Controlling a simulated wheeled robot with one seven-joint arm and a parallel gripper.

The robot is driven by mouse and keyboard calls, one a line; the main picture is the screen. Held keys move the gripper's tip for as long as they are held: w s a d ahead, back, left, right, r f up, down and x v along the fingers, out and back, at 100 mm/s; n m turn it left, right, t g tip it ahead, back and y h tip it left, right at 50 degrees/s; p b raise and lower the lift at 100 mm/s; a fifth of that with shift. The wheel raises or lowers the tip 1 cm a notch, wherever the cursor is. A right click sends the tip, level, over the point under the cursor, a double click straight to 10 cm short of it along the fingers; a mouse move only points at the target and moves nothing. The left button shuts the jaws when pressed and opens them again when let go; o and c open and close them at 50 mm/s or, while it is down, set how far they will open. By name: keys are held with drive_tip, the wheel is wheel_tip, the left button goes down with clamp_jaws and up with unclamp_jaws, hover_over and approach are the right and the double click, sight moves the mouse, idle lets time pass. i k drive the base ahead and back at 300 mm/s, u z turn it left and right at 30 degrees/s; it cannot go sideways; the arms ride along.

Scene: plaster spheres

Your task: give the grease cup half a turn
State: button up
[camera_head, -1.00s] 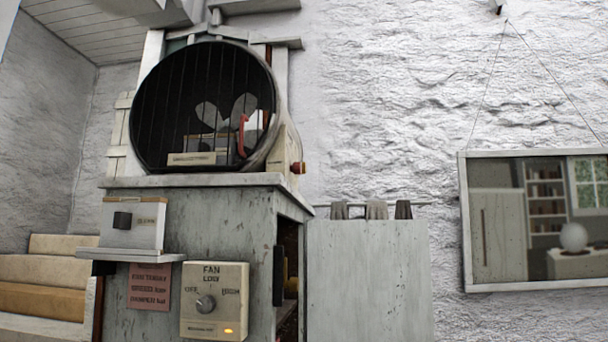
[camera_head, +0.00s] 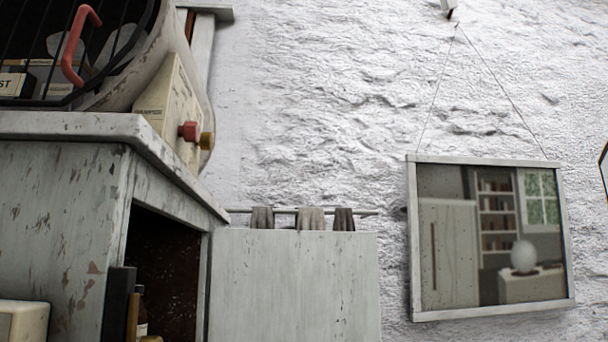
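A small red knob (camera_head: 188,131) sticks out from the right side of the fan housing in the head view. A brass-coloured round piece (camera_head: 207,140) sits just behind it. One of these may be the grease cup, but I cannot tell which. The fan (camera_head: 85,45) stands on the worn grey cabinet (camera_head: 60,190) at the upper left, cut off by the picture edge. A red handle (camera_head: 74,45) is on its front grille. My gripper is not in view.
The cabinet's right side has a dark opening (camera_head: 165,255) with bottle-like items low inside. A pale panel (camera_head: 290,285) stands right of it, below a rail with several hanging cloths (camera_head: 310,218). A framed mirror (camera_head: 450,250) hangs on the rough white wall.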

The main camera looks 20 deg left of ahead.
sight(206, 142)
drive_tip(key=u, duration=0.15)
drive_tip(key=i, duration=1.05)
drive_tip(key=u, duration=0.55)
